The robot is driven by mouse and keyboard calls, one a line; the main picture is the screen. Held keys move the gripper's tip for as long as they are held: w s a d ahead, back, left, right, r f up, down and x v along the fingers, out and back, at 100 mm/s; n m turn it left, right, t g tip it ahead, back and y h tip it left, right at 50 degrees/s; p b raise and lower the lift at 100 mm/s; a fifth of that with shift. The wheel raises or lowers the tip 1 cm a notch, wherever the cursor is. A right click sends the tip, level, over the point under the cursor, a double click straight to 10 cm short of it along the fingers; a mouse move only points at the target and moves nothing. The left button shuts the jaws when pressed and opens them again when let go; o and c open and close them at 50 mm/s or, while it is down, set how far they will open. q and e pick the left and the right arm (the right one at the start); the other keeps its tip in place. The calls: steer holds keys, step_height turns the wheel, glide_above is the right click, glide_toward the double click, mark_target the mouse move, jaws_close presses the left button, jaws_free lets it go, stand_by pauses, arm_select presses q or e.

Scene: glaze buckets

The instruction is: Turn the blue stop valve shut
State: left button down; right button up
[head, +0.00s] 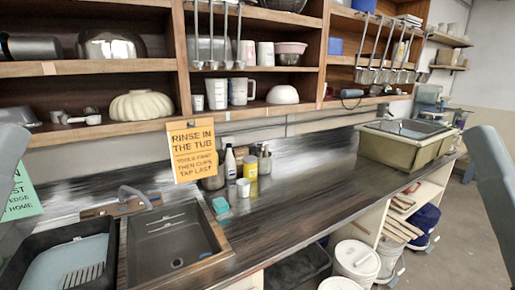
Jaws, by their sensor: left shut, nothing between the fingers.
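I cannot make out a blue stop valve in the head view. A grey tap (135,196) stands behind the dark sink (172,238) at the lower left, on a brown strip. Grey parts of my own arms cut in at the left and right edges. The fingers of neither gripper can be made out in the picture.
A black tub (68,258) sits left of the sink. A teal sponge (220,206), white cup (243,187) and yellow jar (250,168) stand right of it. An orange sign (192,150) hangs from the shelf. A beige tub (402,148) stands far right; the middle counter is clear.

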step_height(320, 180, up, 31)
steer(key=p, duration=2.8)
